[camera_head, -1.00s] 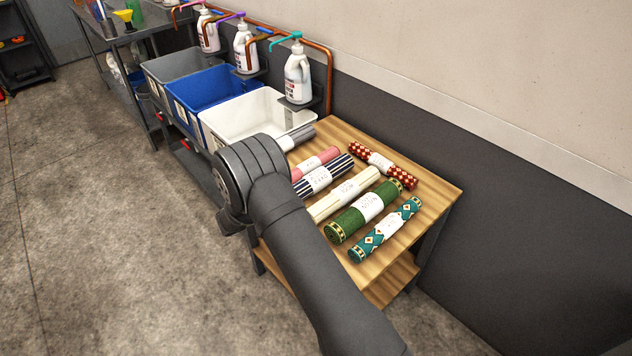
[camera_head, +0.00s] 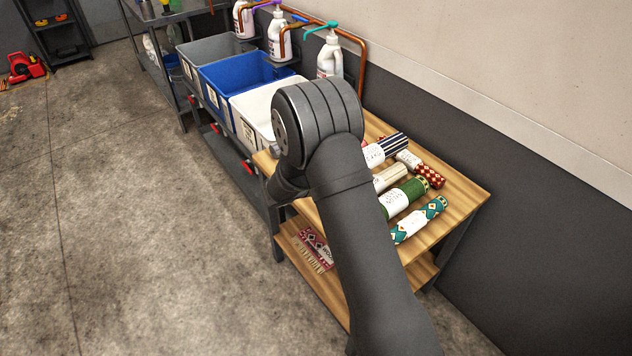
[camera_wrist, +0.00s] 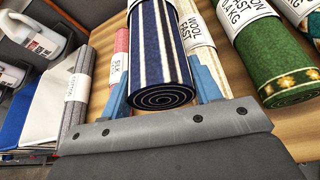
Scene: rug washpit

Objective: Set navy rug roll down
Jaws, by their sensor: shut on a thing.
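The navy rug roll (camera_head: 396,143) has white stripes and a white label. In the wrist view the navy rug roll (camera_wrist: 158,50) lies between the two blue fingers of my gripper (camera_wrist: 162,82), which is shut on it. Its spiral end faces the wrist camera. In the head view my arm hides the gripper and part of the roll. The roll overlaps the red-and-white patterned roll (camera_head: 430,176) in the picture and seems raised above the wooden table (camera_head: 462,200). The exact gap beneath it cannot be told.
A cream roll (camera_wrist: 196,28), a pink roll (camera_wrist: 119,62) and a grey roll (camera_wrist: 76,92) lie close by. A green roll (camera_head: 404,197) and a teal roll (camera_head: 419,219) lie to the right. White, blue (camera_head: 235,82) and grey bins stand left, with pump bottles (camera_head: 330,60) behind.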

